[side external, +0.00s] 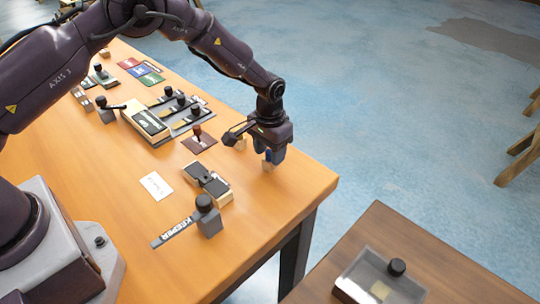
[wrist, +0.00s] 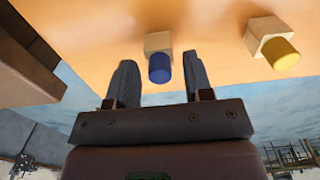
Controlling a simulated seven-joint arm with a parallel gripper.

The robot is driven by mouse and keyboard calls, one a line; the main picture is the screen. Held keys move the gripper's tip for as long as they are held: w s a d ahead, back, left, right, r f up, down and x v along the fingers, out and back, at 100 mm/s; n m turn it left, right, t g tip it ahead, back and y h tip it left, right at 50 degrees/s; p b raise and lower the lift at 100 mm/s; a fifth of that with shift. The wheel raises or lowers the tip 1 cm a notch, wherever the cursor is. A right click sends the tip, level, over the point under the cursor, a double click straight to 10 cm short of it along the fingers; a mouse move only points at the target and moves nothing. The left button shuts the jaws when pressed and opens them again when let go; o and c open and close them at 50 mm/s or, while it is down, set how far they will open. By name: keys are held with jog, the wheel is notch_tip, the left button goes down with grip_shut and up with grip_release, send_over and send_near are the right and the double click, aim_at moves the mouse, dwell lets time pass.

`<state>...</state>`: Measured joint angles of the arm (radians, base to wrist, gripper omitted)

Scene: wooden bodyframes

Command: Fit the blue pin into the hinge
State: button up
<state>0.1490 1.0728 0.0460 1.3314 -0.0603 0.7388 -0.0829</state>
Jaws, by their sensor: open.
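The blue pin (wrist: 159,68) stands in a small wooden block (wrist: 158,42) near the table's right corner. My gripper (wrist: 158,61) is open, with one finger on each side of the blue pin and gaps visible between. What looks like the hinge (side external: 208,184), a pale piece with dark leaves, lies on the table to the left of my gripper. Its bore cannot be made out.
A yellow pin (wrist: 280,54) stands in another wooden block beside the blue one. A grey KEEPER piece (side external: 207,215) with a black knob sits near the front table edge. A white card (side external: 156,185) lies left of the hinge. Several latches and coloured cards stand farther back.

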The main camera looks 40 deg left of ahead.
grip_shut()
jog(key=shift+r, duration=0.7)
dwell(0.5)
jog(key=shift+r, duration=1.75)
